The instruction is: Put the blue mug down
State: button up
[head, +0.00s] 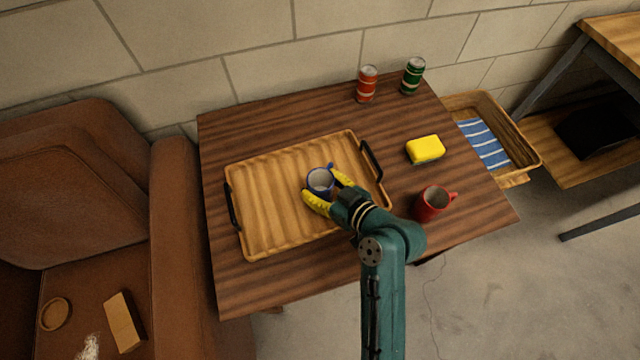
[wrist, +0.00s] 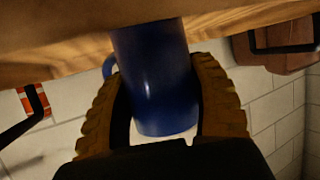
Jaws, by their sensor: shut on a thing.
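The blue mug (head: 320,182) is upright over the middle of the wooden tray (head: 265,215), with a pale inside and its handle toward the back right. My gripper (head: 319,185) has its yellow fingers closed around opposite sides of the mug. In the wrist view, which looks upside down, the mug's blue wall (wrist: 155,75) sits between the two fingers, with wood (wrist: 60,50) at its base end. I cannot tell whether the base touches the tray.
The tray lies on a dark wooden table (head: 240,290) and has black handles. A red mug (head: 432,203), a yellow sponge (head: 425,149), a red can (head: 367,84) and a green can (head: 412,76) stand right of or behind the tray. The tray around the mug is bare.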

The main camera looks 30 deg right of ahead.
jog(key=o, duration=1.2)
jog(key=shift+o, duration=0.2)
